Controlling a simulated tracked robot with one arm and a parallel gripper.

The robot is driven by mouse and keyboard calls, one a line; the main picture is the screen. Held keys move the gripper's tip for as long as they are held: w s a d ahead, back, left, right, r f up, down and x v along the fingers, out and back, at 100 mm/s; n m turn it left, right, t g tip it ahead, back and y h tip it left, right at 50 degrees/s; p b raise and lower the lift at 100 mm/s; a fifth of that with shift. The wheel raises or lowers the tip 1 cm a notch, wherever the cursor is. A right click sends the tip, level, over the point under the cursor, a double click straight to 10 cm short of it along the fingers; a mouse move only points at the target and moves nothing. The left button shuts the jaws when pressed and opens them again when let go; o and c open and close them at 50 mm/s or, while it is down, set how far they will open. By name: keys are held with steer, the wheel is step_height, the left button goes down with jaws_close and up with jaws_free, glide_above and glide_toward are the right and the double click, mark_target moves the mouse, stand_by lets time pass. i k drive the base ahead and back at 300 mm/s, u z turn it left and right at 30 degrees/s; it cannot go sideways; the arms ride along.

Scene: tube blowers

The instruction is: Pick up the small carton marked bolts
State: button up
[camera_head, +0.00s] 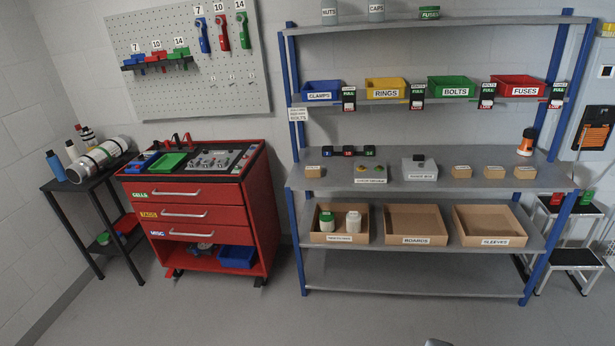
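Several small brown cartons stand on the middle shelf of the blue-posted rack: one at the left (315,172) and a row at the right, made up of a left carton (461,171), a middle carton (494,172) and a right carton (524,172). Each has a white label too small to read, so I cannot tell which is marked bolts. A green bin (451,86) on the shelf above reads BOLTS; it is an open bin. A small grey piece (437,343) at the bottom edge may be part of my gripper. Its fingers are not visible, and it is well away from the cartons.
A white sign (297,114) on the left post includes the word BOLTS. Grey holders (420,168) stand between the cartons. Open cardboard boxes (415,240) fill the lower shelf. A red tool cabinet (200,210) stands left. The front floor is clear.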

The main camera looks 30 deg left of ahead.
mark_target(310, 171)
steer(key=u, duration=0.45)
steer(key=i, duration=1.05)
steer(key=u, duration=0.6)
steer(key=i, duration=2.05)
steer(key=z, duration=0.6)
